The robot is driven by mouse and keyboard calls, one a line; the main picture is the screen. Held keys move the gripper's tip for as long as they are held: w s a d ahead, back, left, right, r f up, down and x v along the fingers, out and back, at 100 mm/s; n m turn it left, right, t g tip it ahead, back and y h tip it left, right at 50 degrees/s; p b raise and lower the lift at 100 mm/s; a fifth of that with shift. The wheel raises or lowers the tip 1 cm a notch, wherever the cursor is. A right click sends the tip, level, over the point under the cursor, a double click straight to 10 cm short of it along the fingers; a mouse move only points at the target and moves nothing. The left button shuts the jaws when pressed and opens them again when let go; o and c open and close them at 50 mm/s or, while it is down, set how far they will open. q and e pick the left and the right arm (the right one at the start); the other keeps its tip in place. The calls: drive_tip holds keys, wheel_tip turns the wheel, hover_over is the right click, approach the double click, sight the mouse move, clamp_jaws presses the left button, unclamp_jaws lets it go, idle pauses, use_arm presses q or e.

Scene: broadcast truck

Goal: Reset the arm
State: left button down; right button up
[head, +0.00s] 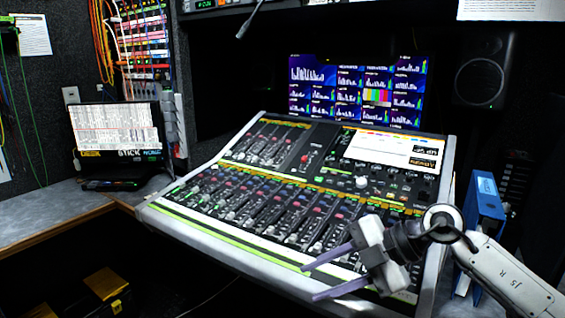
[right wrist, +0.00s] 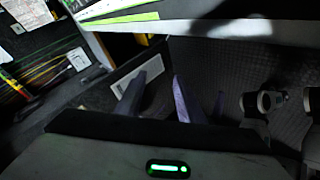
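My right gripper (head: 310,283) reaches in from the lower right in the head view. Its two purple-grey fingers point left and are spread apart with nothing between them. It hangs over the front right part of the mixing console (head: 236,243); I cannot tell how far above or in front of the surface it is. In the right wrist view the fingers (right wrist: 156,98) also stand apart and empty, with dark floor beyond them. My left gripper is in neither view.
The console, with faders, knobs and a lit screen (head: 392,148), fills the middle. A laptop (head: 116,128) stands on the left desk. A blue binder (head: 486,205) is close beside my right arm. Yellow-and-black cases (head: 105,284) lie low at left.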

drive_tip(key=s+a+r+m+t+y+p, duration=0.1)
drive_tip(key=s+a+r+m+t+y, duration=0.15)
drive_tip(key=s+a+y, duration=0.5)
drive_tip(key=d+f+m+t+h+p, duration=0.2)
drive_tip(key=d+f+m+t+h, duration=1)
drive_tip(key=m, duration=0.5)
drive_tip(key=s+d+f+m+g+h, duration=0.1)
drive_tip(key=s+f+g, duration=0.3)
drive_tip(key=s+f, duration=0.5)
drive_tip(key=s+d+f+m+g+h, duration=0.2)
drive_tip(key=s+f+m+g, duration=0.1)
drive_tip(key=s+f, duration=0.7)
drive_tip(key=shift+d+g+p, duration=0.3)
drive_tip(key=shift+d+g, duration=0.1)
drive_tip(key=shift+g, duration=0.35)
drive_tip(key=shift+w+m, duration=0.1)
drive_tip(key=shift+m, duration=0.15)
